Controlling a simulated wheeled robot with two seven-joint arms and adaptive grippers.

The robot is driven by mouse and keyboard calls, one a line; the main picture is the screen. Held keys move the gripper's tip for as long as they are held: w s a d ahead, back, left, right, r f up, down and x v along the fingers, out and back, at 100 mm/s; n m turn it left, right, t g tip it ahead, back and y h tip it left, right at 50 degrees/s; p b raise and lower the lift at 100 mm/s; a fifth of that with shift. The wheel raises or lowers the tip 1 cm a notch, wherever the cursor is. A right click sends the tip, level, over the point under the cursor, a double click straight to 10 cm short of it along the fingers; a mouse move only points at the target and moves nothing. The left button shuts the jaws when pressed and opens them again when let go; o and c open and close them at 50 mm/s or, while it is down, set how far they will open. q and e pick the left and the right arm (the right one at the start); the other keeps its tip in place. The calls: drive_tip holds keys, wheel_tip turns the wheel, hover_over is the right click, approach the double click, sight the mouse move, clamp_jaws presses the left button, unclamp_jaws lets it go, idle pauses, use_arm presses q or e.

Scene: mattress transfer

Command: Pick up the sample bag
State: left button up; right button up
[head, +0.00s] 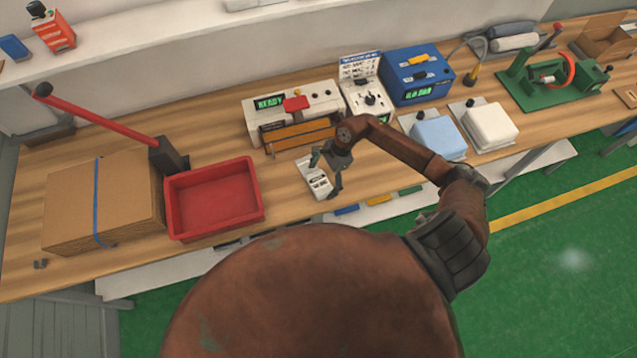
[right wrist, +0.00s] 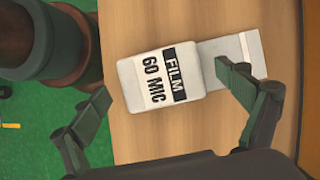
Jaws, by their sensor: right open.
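The sample bag looks like a small white pouch (head: 311,177) with dark markings, lying on the wooden bench near its front edge. The right wrist view shows it close up as a white packet (right wrist: 150,92) reading "FILM 60 MIC", with a flat pale strip extending to the right. My right gripper (head: 326,172) is open just over it. In the right wrist view the gripper's fingers (right wrist: 164,82) are spread wide, the right one overlapping the pale strip in the picture and the left one apart from the packet. Nothing is between them in a grip. My left gripper is not visible.
Left of the bag are a red tray (head: 213,200), a cardboard box (head: 125,195) and a red-handled lever tool (head: 110,125). Behind it is a white machine reading READY (head: 325,98).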

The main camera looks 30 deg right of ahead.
drive_tip(key=shift+x, duration=0.8)
drive_tip(key=shift+c, duration=0.2)
drive_tip(key=c, duration=1.3)
drive_tip(key=shift+c, duration=0.6)
drive_tip(key=shift+w+r, duration=0.1)
drive_tip(key=shift+r, duration=0.1)
